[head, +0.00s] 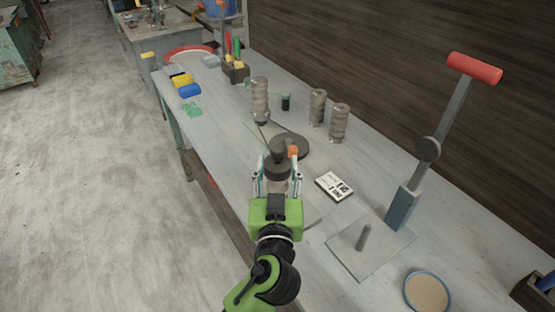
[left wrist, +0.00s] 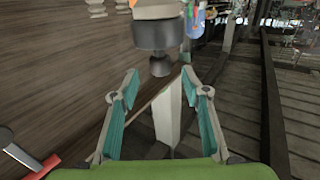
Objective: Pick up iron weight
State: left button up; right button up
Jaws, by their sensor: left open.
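A dark grey, round iron weight (left wrist: 158,36) with a small knob shows in the left wrist view, just beyond my left fingertips and roughly in line with the gap. In the head view a dark round piece (head: 278,168), which looks like the same weight, shows at the fingertips and is partly hidden by my gripper. My left gripper (head: 278,172) is open over the workbench; its teal pads stand apart with nothing between them in the left wrist view (left wrist: 160,88). I cannot tell what the weight rests on. My right gripper is not in view.
A white printed card (head: 334,186) lies right of the gripper on the bench (head: 230,135). A lever press with a red handle (head: 475,68) stands further right. Tall ribbed grey-brown pieces (head: 318,107) stand behind. A round dish (head: 427,292) is at the near right.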

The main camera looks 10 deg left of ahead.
aim_at(277, 156)
pick_arm(q)
jog(key=w+p, duration=0.1)
jog(key=w, duration=0.1)
jog(key=w+a+p, duration=0.1)
jog(key=w, duration=0.2)
jog(key=shift+a+f+p, duration=0.1)
jog(key=shift+f+p, duration=0.1)
jog(key=shift+p, duration=0.15)
jog(key=shift+w+f, duration=0.15)
jog(key=shift+w, duration=0.1)
jog(key=shift+c, duration=0.4)
grip_shut()
jog(key=shift+r, duration=0.25)
